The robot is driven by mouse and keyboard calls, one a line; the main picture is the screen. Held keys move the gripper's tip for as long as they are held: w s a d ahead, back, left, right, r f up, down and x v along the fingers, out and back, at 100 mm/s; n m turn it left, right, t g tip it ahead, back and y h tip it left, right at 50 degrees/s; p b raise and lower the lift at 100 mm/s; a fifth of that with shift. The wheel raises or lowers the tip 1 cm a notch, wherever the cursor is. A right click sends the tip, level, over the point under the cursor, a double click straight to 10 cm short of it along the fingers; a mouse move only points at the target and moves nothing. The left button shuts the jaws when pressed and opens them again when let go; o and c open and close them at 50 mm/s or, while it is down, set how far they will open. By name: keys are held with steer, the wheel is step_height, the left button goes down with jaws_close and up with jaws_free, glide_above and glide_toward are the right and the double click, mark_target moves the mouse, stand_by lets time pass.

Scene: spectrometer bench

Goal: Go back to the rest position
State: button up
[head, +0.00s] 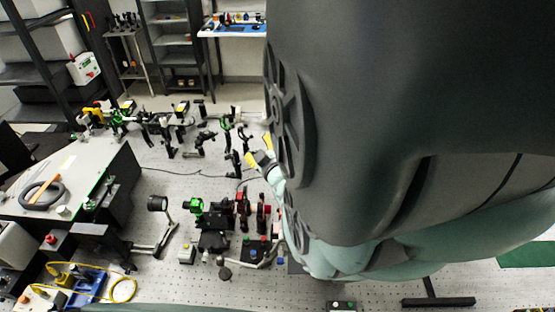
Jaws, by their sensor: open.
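My gripper (259,150) shows in the head view just left of my large dark arm link, near the middle of the picture. Its two yellow fingertips are apart, and I see nothing held between them. Part of its body is hidden behind my arm. It appears over the optical bench (165,185), among the mounted optics. How high it is above the bench I cannot tell.
Several posts and optics (205,140) stand in a row behind the gripper. A green-fronted mount (194,206) and red-and-black mounts (243,205) stand in front. A grey instrument box (95,165) is at left. My arm hides the right side.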

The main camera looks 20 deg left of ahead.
steer(key=shift+w+d, duration=0.2)
steer(key=shift+d, duration=0.1)
